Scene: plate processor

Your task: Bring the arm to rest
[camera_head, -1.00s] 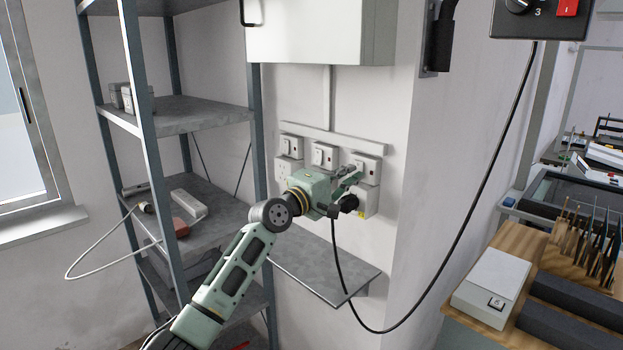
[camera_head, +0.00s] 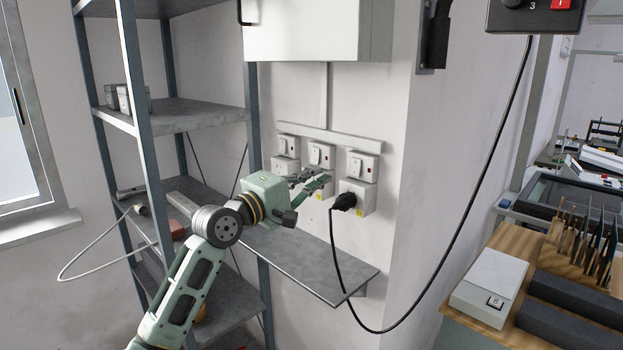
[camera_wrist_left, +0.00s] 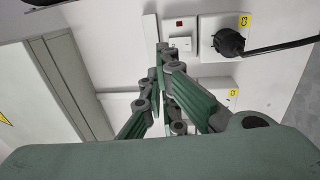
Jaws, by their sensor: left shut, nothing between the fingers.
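My left arm (camera_head: 190,285) comes up from the lower left in the head view. Its gripper (camera_head: 322,180) is in front of the wall sockets, left of the black plug (camera_head: 345,201). The fingers are shut with nothing between them. In the left wrist view the closed fingers (camera_wrist_left: 160,62) point toward the wall, with the plug (camera_wrist_left: 228,42) to their right and apart from them. The plug sits in the right-hand socket (camera_head: 363,190), and its black cable hangs down. My right gripper is not in view.
A grey wall shelf (camera_head: 320,268) lies below the sockets. A metal rack (camera_head: 185,112) stands to the left, close to my arm. A grey cabinet (camera_head: 315,30) hangs above. A wooden bench (camera_head: 515,240) with a white device (camera_head: 490,288) is at the right.

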